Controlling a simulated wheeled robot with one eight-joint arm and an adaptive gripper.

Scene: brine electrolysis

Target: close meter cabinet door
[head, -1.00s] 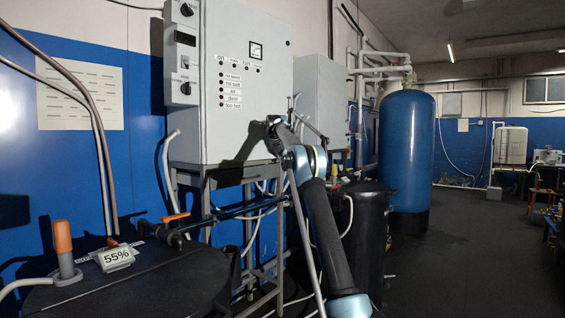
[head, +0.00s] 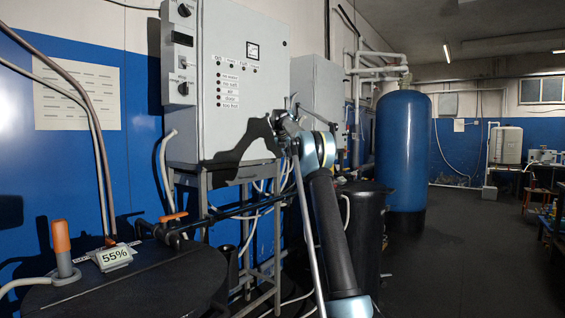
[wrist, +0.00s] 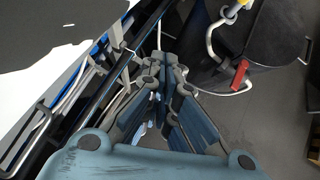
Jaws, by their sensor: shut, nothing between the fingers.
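The meter cabinet (head: 222,120) is a pale grey box on a metal stand at centre left in the head view. Its front carries a small dial meter (head: 253,50), rows of labels and indicator lamps. The front looks flush with the box, but I cannot tell whether the door is fully shut. My gripper (head: 279,119) is near the cabinet's lower right edge and casts a shadow on its front. Contact cannot be judged. In the wrist view my gripper (wrist: 172,62) has its fingers together, with nothing between them.
A second grey cabinet (head: 317,85) hangs behind, to the right. A blue tank (head: 403,145) and black vessel (head: 368,235) stand right of my arm. A dark drum with a 55% display (head: 115,256) is at front left.

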